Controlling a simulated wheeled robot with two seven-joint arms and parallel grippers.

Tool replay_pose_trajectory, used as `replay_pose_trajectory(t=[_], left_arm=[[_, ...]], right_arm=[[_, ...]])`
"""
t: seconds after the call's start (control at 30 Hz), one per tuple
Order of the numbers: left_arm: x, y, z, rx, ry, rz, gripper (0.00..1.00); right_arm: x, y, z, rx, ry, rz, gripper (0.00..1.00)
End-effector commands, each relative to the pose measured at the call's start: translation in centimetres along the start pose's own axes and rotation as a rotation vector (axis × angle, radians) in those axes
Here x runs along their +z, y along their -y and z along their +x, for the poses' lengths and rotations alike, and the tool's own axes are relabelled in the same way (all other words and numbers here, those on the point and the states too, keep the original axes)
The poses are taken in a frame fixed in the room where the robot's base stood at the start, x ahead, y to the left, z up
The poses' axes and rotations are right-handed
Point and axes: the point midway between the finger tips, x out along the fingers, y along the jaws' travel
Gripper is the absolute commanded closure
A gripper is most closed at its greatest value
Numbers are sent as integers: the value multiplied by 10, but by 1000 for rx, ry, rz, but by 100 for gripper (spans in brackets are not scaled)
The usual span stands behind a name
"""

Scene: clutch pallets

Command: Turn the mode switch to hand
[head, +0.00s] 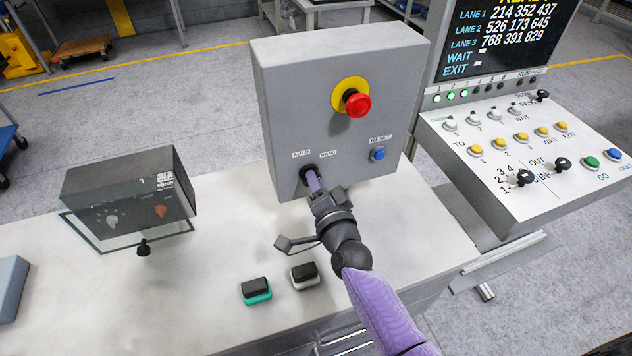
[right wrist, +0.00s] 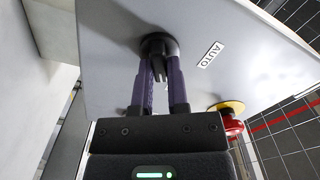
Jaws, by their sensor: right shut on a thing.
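The mode switch (head: 305,171) is a black knob low on the front of a grey control box (head: 290,100), below the labels AUTO (head: 301,154) and HAND (head: 328,153). My right gripper (head: 313,182) reaches it from the front with purple fingers and is shut on it. In the right wrist view, the fingers (right wrist: 160,70) sit on both sides of the switch's black handle (right wrist: 158,46). The AUTO label (right wrist: 210,55) shows beside it there. The fingers partly cover the switch, so I cannot tell which label it points to. My left gripper is not in view.
The box also carries a red emergency button (head: 357,104) and a blue RESET button (head: 377,154). A dark box (head: 130,185) stands left on the white bench (head: 190,300). Two small blocks, green-based (head: 256,291) and black-and-white (head: 304,275), lie near my right arm. A button console (head: 480,160) stands right.

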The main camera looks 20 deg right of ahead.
Motion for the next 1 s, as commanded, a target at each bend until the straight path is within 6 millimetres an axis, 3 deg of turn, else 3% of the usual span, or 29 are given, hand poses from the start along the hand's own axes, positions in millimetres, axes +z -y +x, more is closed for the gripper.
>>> replay_pose_trajectory(t=[0.13, 0.17, 0.3, 0.67, 1.0], left_arm=[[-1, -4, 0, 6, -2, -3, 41], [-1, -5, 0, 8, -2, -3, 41], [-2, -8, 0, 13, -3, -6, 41], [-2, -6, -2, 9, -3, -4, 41], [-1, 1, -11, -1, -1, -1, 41]], right_arm=[[0, 0, 0, 1, 1, 2, 100], [0, 0, 0, 1, 1, 2, 75], [0, 0, 0, 1, 1, 1, 46], [0, 0, -8, 3, 2, 0, 46], [0, 0, -83, 3, 2, -1, 46]])
